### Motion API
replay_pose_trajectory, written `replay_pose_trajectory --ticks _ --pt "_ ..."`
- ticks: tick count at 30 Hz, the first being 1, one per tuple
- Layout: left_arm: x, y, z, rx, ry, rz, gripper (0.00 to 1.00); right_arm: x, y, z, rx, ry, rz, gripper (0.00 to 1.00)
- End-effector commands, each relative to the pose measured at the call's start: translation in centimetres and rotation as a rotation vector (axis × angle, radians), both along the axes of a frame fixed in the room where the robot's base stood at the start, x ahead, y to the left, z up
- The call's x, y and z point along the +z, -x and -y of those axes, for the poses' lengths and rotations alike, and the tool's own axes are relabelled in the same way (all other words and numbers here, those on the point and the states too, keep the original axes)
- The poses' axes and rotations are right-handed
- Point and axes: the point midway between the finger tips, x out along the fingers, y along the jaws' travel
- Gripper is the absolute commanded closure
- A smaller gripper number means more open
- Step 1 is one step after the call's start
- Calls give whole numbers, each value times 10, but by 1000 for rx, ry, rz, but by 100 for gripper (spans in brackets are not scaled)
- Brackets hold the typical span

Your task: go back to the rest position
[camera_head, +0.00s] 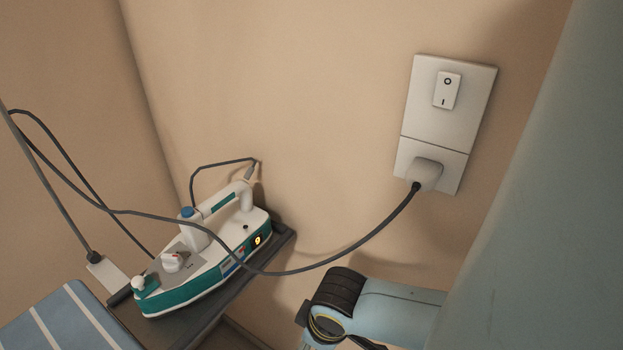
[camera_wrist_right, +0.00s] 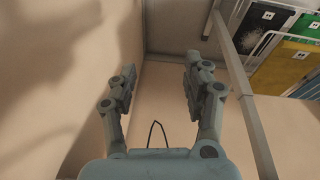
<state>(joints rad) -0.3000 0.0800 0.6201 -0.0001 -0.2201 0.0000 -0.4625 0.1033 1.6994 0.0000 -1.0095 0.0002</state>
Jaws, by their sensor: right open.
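My right gripper (camera_wrist_right: 159,70) shows in the right wrist view with its two fingers spread apart. It is open and nothing is between the fingers. My left gripper is in neither view.
A white and teal iron (camera_head: 205,262) rests on a dark stand. A dark cable (camera_head: 330,258) hangs to a plug in the wall socket, below a rocker switch (camera_head: 447,91). The right wrist view shows a pale bar (camera_wrist_right: 238,78) and coloured panels (camera_wrist_right: 280,65) at right.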

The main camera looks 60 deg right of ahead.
Motion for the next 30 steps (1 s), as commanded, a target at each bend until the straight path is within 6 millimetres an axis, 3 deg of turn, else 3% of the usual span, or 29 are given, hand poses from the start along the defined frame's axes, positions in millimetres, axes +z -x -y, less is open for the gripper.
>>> replay_pose_trajectory --ticks 14,18,20,23,27,30 --pt "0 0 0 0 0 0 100 0 0 0 0 0 1 50" --pt "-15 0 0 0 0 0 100 -13 -9 -1 -1 -1 12 50" --pt "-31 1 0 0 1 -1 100 -43 -3 1 -7 -1 -24 50" --pt "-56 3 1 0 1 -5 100 -112 23 4 -18 -1 -92 50" --pt "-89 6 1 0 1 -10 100 -214 79 9 -29 -4 -163 50" --pt "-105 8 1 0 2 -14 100 -267 127 11 -35 -6 -195 50"
